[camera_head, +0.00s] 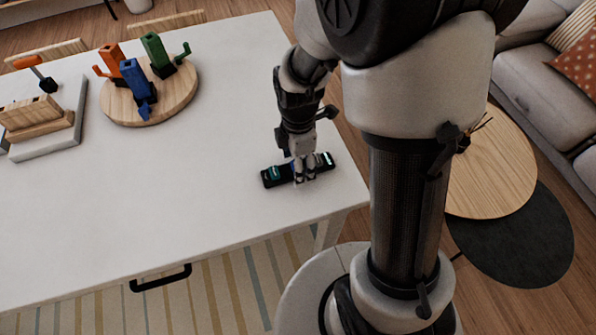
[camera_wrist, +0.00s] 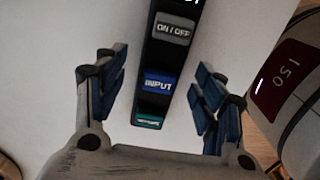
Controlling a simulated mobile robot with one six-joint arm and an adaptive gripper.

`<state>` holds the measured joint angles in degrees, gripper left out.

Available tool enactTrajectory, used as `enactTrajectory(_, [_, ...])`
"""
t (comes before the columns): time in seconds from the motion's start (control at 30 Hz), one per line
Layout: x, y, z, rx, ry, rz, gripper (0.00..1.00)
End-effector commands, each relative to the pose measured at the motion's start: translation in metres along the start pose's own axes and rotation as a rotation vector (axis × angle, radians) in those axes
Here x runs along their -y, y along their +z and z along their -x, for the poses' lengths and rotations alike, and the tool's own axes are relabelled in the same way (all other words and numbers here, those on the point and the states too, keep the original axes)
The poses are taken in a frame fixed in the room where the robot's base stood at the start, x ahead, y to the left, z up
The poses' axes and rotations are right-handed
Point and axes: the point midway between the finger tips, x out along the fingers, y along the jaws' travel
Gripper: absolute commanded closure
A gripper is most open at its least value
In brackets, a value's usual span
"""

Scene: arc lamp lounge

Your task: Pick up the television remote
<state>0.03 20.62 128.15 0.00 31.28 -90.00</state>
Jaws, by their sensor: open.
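The television remote (camera_head: 271,178) is a long dark bar lying flat on the white table, near its right end. In the wrist view the remote (camera_wrist: 172,54) has an ON/OFF button, a blue INPUT button and a teal button at its near end. My gripper (camera_head: 304,175) is over the middle of the remote, pointing down, and hides part of it. In the wrist view my gripper (camera_wrist: 160,95) is open, with one blue-padded finger on each side of the remote and a gap on both sides. I cannot tell how far the fingertips are above the tabletop.
The white table (camera_head: 200,220) has free room left of the remote. A grey tray (camera_head: 50,135) with wooden blocks is at the far left. A round wooden side table (camera_head: 495,180) and a grey sofa (camera_head: 545,90) are at right.

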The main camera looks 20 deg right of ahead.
Motion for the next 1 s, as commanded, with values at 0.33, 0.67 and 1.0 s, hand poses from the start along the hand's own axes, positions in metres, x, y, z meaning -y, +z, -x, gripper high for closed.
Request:
enactTrajectory(0.33, [-0.0002,-0.0004,-0.0099,0.0,0.001,0.001,0.39])
enactTrajectory(0.67, [-0.0002,-0.0004,-0.0098,0.0,0.001,0.001,0.61])
enactTrajectory(1.0, [-0.0001,-0.0004,-0.0098,0.0,0.001,0.001,0.84])
